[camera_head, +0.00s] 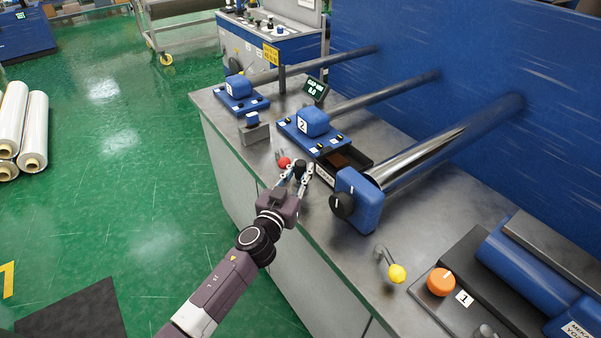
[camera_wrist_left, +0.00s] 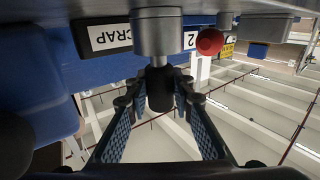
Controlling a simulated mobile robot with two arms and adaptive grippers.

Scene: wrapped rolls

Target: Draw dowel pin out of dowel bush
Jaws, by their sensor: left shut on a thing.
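My left gripper (camera_head: 299,174) is at the front edge of the metal bench, its fingers on either side of a black knob (camera_head: 299,165). In the left wrist view the left gripper (camera_wrist_left: 159,92) is shut on this black knob (camera_wrist_left: 160,97), the head of the dowel pin. A short, thin metal stem (camera_wrist_left: 158,61) shows between the knob and the grey round dowel bush (camera_wrist_left: 157,36). The rest of the pin is hidden, apparently inside the bush. My right gripper is not in view.
A red ball knob (camera_head: 284,162) is close left of the gripper. A dark scrap tray (camera_head: 358,176) and a blue block with a black knob (camera_head: 357,199) stand to the right. A yellow ball lever (camera_head: 397,274) is farther right. Green floor lies open at left.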

